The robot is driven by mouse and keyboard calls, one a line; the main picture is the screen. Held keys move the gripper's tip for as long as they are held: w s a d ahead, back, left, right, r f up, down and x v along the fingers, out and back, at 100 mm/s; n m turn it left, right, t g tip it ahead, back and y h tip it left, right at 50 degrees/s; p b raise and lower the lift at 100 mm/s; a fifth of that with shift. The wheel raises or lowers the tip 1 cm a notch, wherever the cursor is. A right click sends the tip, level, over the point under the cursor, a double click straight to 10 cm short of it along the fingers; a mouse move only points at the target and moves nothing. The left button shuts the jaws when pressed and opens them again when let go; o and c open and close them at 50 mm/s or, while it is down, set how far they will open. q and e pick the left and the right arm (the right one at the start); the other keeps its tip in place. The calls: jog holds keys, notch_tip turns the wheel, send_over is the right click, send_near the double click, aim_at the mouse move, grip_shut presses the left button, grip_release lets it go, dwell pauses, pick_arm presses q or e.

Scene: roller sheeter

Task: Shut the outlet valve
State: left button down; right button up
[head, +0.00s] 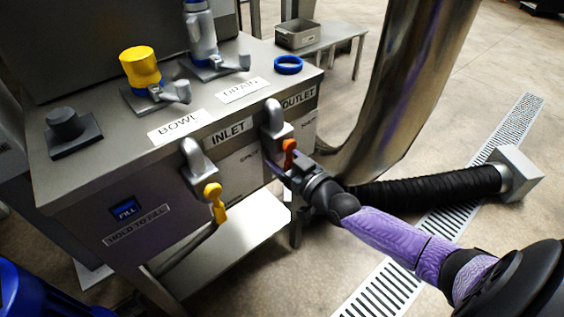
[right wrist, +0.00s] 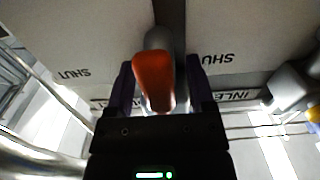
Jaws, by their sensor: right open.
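The outlet valve's orange handle (head: 289,152) hangs down from its grey spout (head: 274,118) on the front panel, below the OUTLET label (head: 298,98). My right gripper (head: 291,172) is at the lower part of this handle. In the right wrist view the orange handle (right wrist: 153,76) lies between the two dark fingers of the open right gripper (right wrist: 159,88). A SHUT mark (right wrist: 74,74) shows on the panel to the left, and another to the right. My left gripper is not in view.
The inlet valve's yellow handle (head: 215,201) hangs to the left. A shiny metal duct (head: 405,90) and a black hose (head: 425,190) stand right of the panel.

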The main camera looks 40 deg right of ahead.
grip_shut()
dwell(0.3)
dwell(0.7)
dwell(0.4)
